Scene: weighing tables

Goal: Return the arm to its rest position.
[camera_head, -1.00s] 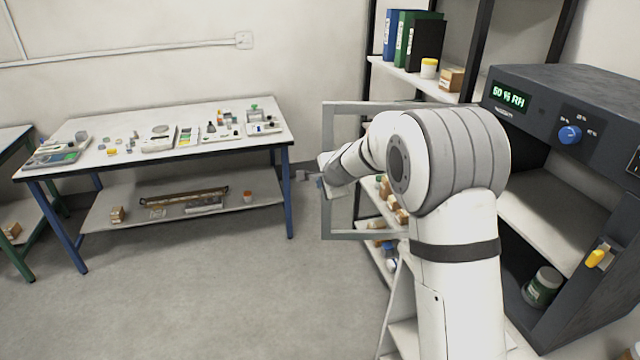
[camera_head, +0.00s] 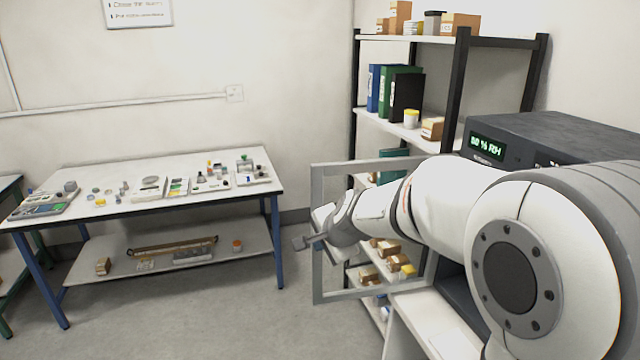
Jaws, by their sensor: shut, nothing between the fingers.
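My arm (camera_head: 440,205) reaches in from the lower right of the head view and points left. Its large round joint fills the lower right corner. My gripper (camera_head: 303,243) is at the far end of the arm, small in view, in front of the grey open door frame (camera_head: 319,275). It is shut and holds nothing. It is clear of the table at left.
A dark humidity cabinet (camera_head: 560,135) stands at right, partly hidden by my arm. Its glass door frame stands open beside the arm. A shelf rack (camera_head: 435,148) with boxes and binders is behind. A white table (camera_head: 75,222) with weighing items stands left; the floor between is clear.

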